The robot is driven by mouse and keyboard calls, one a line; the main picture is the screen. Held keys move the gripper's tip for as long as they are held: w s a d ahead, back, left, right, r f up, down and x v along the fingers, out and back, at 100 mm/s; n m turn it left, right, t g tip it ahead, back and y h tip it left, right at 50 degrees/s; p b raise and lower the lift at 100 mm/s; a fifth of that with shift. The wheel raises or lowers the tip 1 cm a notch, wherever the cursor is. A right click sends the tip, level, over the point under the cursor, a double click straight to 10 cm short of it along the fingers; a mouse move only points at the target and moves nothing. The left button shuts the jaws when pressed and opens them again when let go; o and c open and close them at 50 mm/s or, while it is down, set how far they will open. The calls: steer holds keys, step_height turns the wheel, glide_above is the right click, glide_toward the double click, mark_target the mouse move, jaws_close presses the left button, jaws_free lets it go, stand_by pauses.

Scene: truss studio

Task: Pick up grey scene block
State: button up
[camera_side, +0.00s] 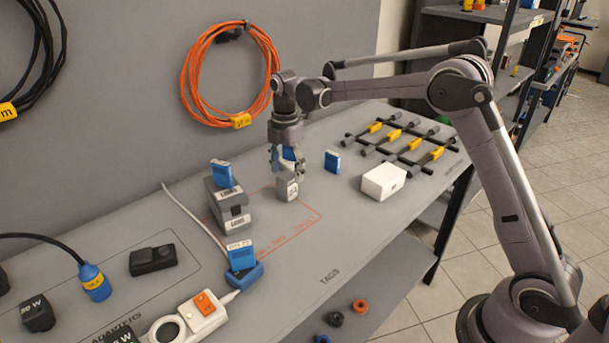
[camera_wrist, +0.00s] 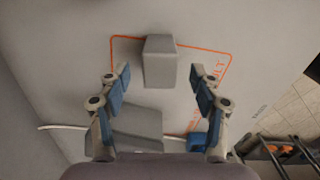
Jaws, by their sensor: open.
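The grey scene block (camera_side: 287,189) stands upright on the grey table, inside an orange outline, with small dark print on its side. My gripper (camera_side: 287,168) is directly above it, pointing down, with its fingers around the block's upper end in the side view; I cannot tell whether they touch it. In the wrist view the grey block (camera_wrist: 160,62) lies ahead between the blue-padded fingers of my gripper (camera_wrist: 161,84), with clear space on both sides. The jaws are open and hold nothing.
Stacked dark grey labelled boxes (camera_side: 231,208) with a blue card (camera_side: 222,175) on top stand close left. Another blue card (camera_side: 332,162) and a white box (camera_side: 383,182) are to the right. A blue holder (camera_side: 244,274) and white cable lie in front. An orange cable coil (camera_side: 190,75) hangs behind.

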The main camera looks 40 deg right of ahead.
mark_target(287, 175)
steer(key=shift+a+f, duration=0.1)
steer(key=shift+f, duration=1.9)
steer(key=shift+c, duration=0.3)
steer(key=c, duration=1.2)
steer(key=shift+c, duration=0.2)
steer(key=shift+r, duration=0.1)
